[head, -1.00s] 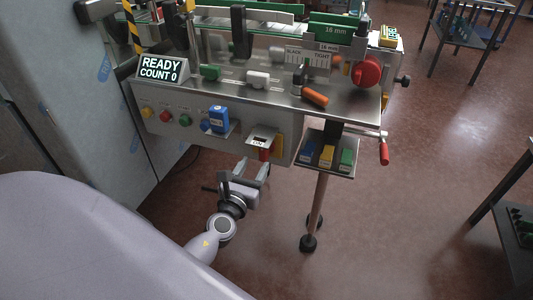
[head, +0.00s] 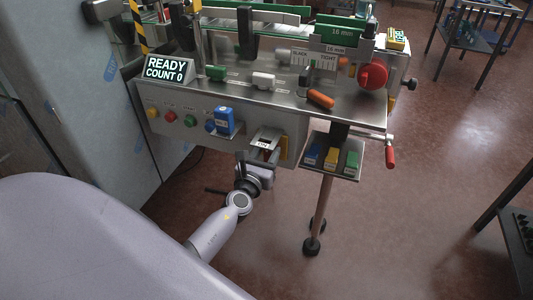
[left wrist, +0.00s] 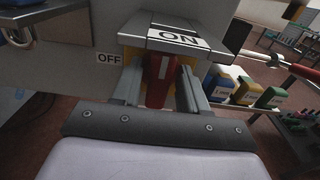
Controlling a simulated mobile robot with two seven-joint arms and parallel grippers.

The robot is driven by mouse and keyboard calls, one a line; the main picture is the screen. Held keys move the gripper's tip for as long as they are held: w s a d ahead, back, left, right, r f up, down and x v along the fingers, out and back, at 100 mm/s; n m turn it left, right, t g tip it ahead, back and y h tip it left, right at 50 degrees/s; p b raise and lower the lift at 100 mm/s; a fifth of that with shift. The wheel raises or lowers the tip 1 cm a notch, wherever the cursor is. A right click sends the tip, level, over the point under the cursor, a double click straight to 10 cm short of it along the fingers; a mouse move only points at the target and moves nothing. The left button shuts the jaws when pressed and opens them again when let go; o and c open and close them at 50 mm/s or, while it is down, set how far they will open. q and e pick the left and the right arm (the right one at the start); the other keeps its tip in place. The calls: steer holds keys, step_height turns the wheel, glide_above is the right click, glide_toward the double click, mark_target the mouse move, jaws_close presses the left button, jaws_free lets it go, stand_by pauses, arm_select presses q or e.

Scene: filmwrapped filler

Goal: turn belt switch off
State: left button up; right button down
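The belt switch is a red lever (left wrist: 160,80) under a metal hood (left wrist: 165,38) marked ON, with an OFF label (left wrist: 109,58) to its left on the panel. In the head view the hood (head: 267,137) is on the machine's front panel, and the lever is mostly hidden. My left gripper (head: 262,156) is just below the hood. In the left wrist view its two fingers (left wrist: 160,90) are open, one on each side of the red lever. A gap shows on the right side; contact on the left is unclear. My right gripper is not in view.
Colored buttons (head: 171,117) and a blue box (head: 224,121) are left of the switch. A shelf with blue, yellow and green blocks (head: 331,172) and a red-handled crank (head: 390,156) are to the right.

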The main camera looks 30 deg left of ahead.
arm_select(q)
jaws_close()
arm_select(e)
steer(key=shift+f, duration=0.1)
arm_select(q)
steer(key=n+b, duration=0.2)
steer(key=n, duration=0.3)
steer(key=shift+a+f, duration=0.1)
steer(key=shift+a, duration=0.05)
steer(key=n, duration=0.2)
steer(key=shift+a+n+b, duration=0.1)
steer(key=shift+n+b, duration=0.3)
steer(key=n+b, duration=0.1)
steer(key=n, duration=0.2)
steer(key=shift+s+f+n, duration=0.1)
steer(key=shift+f+n, duration=0.05)
steer(key=shift+n, duration=0.15)
steer(key=n+b, duration=0.1)
steer(key=n, duration=0.2)
steer(key=shift+a, duration=0.1)
steer(key=shift+f+n, duration=0.15)
steer(key=shift+n, duration=1.55)
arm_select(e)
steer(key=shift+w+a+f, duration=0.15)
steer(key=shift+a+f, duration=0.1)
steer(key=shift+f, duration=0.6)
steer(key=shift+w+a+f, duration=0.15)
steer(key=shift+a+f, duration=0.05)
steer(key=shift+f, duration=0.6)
